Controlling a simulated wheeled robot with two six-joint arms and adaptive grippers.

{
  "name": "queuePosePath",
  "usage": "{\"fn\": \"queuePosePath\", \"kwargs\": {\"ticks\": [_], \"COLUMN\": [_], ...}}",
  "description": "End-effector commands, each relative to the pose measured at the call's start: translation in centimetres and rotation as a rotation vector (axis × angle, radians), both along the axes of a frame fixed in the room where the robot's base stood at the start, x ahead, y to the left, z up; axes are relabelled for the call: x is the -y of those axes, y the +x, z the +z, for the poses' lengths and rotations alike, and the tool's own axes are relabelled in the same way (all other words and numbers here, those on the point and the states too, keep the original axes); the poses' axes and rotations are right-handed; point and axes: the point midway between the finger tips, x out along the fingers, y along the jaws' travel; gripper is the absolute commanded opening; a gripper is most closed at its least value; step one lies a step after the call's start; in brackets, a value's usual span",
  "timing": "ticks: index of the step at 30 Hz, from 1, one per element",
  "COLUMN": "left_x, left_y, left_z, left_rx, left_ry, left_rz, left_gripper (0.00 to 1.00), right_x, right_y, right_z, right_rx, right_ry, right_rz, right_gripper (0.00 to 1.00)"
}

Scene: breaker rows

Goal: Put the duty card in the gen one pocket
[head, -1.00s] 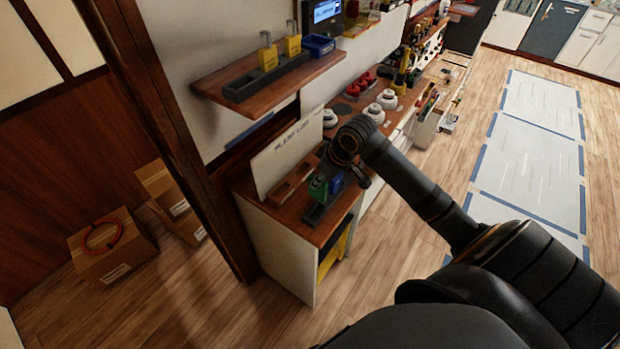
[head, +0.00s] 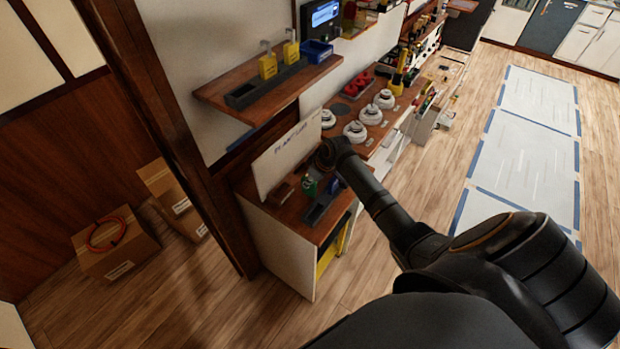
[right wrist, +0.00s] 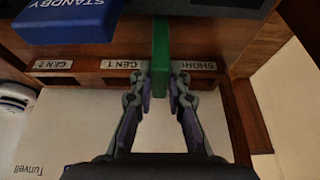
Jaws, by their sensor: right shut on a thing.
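My right gripper (right wrist: 160,92) is shut on a green card (right wrist: 161,48), seen edge-on; no writing on it can be read. The green card shows in the head view (head: 309,186), with the gripper's fingers largely hidden by my wrist. A wooden pocket rack (right wrist: 90,80) carries the labels GEN 2, GEN 1 (right wrist: 120,64) and one that seems to read SHORE (right wrist: 195,66). In the wrist picture the card lies between the GEN 1 and SHORE labels. I cannot tell whether it touches the rack. My left gripper is out of view.
A blue STANDBY block (right wrist: 65,20) is close by the card. A dark holder (head: 322,208) lies at the counter's front. A white board (head: 288,155) stands behind the rack. A wall shelf (head: 270,85) with yellow padlocks hangs above. White round fixtures (head: 355,131) stand to the right.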

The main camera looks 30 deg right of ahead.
Motion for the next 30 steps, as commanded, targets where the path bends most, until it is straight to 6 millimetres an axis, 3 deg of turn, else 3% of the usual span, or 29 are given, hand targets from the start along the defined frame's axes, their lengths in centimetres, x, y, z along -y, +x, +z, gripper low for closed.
{"fn": "queuePosePath", "kwargs": {"ticks": [8,9,14,23,26,30], "left_x": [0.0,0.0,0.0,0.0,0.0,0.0], "left_y": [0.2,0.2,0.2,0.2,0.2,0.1], "left_z": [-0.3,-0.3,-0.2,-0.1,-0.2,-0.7], "left_rx": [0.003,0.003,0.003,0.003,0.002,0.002], "left_ry": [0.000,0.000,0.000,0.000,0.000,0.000], "left_rz": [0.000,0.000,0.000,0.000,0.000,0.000], "left_gripper": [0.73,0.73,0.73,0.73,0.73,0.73], "right_x": [0.0,0.0,0.0,0.0,0.3,0.8], "right_y": [0.0,0.0,0.0,0.0,-0.2,-1.4], "right_z": [-0.4,-0.4,-0.4,-0.2,0.6,3.3], "right_rx": [0.000,0.000,0.000,0.000,0.003,0.003], "right_ry": [0.000,0.000,0.000,-0.001,-0.004,-0.008], "right_rz": [0.000,0.000,0.000,0.000,0.000,0.002], "right_gripper": [0.00,0.16,0.38,0.38,0.38,0.38]}}
